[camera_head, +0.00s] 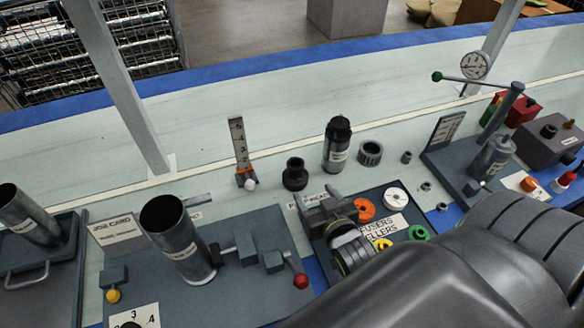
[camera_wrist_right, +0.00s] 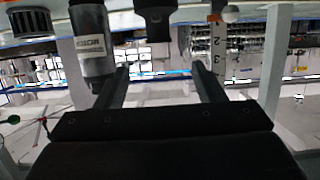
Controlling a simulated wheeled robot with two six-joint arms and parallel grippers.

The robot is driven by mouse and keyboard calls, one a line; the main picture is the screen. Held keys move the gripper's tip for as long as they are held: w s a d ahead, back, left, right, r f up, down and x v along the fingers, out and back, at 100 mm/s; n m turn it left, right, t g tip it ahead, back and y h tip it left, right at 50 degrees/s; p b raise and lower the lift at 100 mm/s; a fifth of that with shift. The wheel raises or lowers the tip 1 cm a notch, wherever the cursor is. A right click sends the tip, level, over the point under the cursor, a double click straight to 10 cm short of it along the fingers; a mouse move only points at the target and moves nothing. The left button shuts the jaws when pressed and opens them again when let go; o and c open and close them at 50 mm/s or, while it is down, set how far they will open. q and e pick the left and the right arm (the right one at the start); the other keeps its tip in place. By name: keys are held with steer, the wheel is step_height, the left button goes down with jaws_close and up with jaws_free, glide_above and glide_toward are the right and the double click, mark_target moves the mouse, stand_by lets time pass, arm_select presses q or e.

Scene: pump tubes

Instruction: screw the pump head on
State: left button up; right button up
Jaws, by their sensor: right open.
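A black flanged, stepped piece (camera_head: 294,175), which may be the pump head, stands upright on the pale bench. My right gripper (camera_head: 322,208) is open and empty just in front and to the right of it, fingers towards it. In the right wrist view the black piece (camera_wrist_right: 155,18) shows beyond the gap between the open fingers (camera_wrist_right: 160,72), apart from them. A grey pump tube (camera_head: 172,240) stands upright, open end up, on a grey fixture plate (camera_head: 130,275) beside a clamp with a red-knobbed handle (camera_head: 300,280). My left gripper is not in view.
A labelled dark cylinder (camera_head: 338,150) and a ribbed ring (camera_head: 370,153) stand right of the black piece. A scale post (camera_head: 239,145) stands left. A tray (camera_head: 378,195) with coloured discs lies partly under my right arm. Another tube (camera_head: 28,215) stands far left.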

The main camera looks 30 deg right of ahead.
mark_target(293, 162)
steer(key=x, duration=0.8)
steer(key=b+x, duration=0.1)
steer(key=x, duration=0.7)
steer(key=shift+w+d+f+b, duration=0.25)
steer(key=shift+d+f+b, duration=0.05)
steer(key=shift+c, duration=0.2)
steer(key=shift+r, duration=0.1)
steer(key=c, duration=1.3)
